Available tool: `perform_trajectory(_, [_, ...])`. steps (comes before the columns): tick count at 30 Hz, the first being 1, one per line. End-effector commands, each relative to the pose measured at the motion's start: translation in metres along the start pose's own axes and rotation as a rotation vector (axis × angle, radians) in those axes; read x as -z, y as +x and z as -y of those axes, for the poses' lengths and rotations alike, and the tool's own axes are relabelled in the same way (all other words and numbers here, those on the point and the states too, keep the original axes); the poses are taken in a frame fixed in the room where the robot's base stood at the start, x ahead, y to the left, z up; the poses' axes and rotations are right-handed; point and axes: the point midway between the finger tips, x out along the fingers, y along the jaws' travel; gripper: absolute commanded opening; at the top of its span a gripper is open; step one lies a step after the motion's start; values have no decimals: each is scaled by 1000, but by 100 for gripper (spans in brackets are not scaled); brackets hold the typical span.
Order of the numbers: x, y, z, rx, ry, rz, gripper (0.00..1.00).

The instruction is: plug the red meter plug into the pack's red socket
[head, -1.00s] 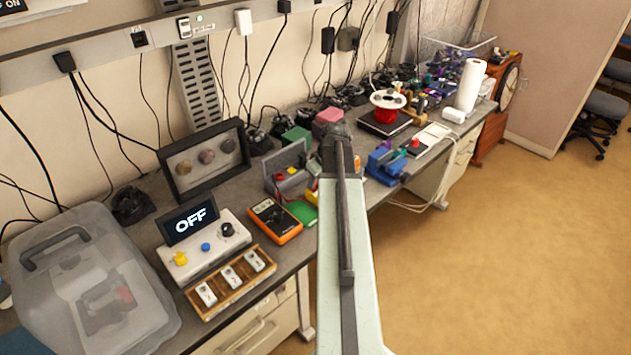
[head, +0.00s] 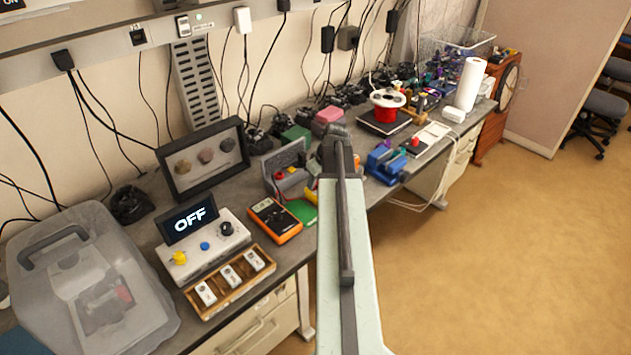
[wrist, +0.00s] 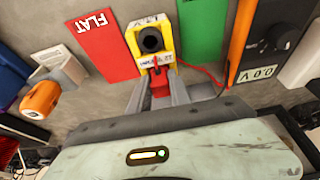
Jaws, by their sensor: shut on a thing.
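My gripper (wrist: 160,95) is shut on the red plug (wrist: 160,76) in the wrist view. A thin red lead runs right from it. The yellow pack (wrist: 133,38) lies just beyond the jaws, with a round black socket and a white label. The plug is at the pack's near edge; I cannot tell whether it is seated, and no red socket shows clearly. The orange meter (wrist: 240,40) is at the right and reads 0.0 V. It also shows in the head view (head: 275,218). There my arm hides the jaws, the plug and most of the pack.
A red FLAT card (wrist: 103,42) lies left of the pack and a green card (wrist: 202,30) lies right of it. An orange object (wrist: 42,98) is at the left. In the head view, a grey and red device (head: 287,172) stands behind the meter, and a blue device (head: 385,163) stands right of my arm.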

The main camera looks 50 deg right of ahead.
Motion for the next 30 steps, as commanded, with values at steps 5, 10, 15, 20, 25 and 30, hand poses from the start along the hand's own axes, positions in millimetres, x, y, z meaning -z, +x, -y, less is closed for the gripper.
perform_trajectory(5, [0,2,0,0,0,0,0])
perform_trajectory(10, [0,2,1,1,0,1,35])
perform_trajectory(15, [0,2,1,0,0,0,49])
perform_trajectory(20, [0,2,1,0,0,0,49])
perform_trajectory(25, [1,-7,1,0,-1,0,49])
perform_trajectory(30, [2,-34,1,0,1,0,49])
